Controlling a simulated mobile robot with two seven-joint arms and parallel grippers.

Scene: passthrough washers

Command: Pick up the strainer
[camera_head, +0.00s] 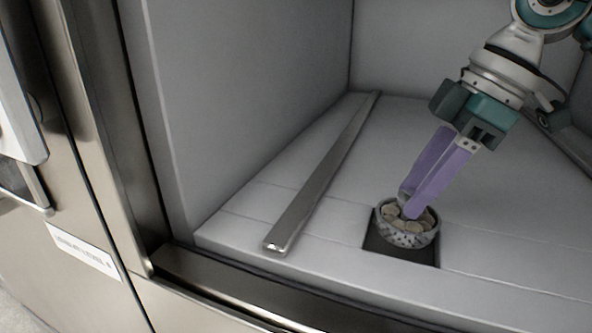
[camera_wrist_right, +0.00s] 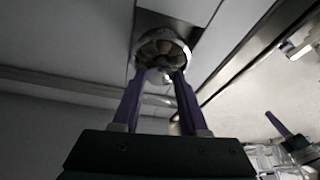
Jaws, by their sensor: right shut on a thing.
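The strainer (camera_head: 402,236) is a small round metal basket with a perforated wall, holding several pale brown lumps. It sits over a dark square opening (camera_head: 378,246) in the chamber floor. It also shows in the right wrist view (camera_wrist_right: 186,47), at the top between the fingertips. My right gripper (camera_head: 410,204) reaches down from the upper right, with its purple fingers shut on the strainer's upright part at the rim. The exact contact is partly hidden by the near finger. In the right wrist view, a purple finger on a dark body, apparently my left gripper (camera_wrist_right: 280,125), shows at far right.
A flat metal rail (camera_head: 322,180) lies on the floor left of the strainer. The grey left wall (camera_head: 240,100) and the metal front edge (camera_head: 215,280) bound the chamber. The floor right of the strainer is clear.

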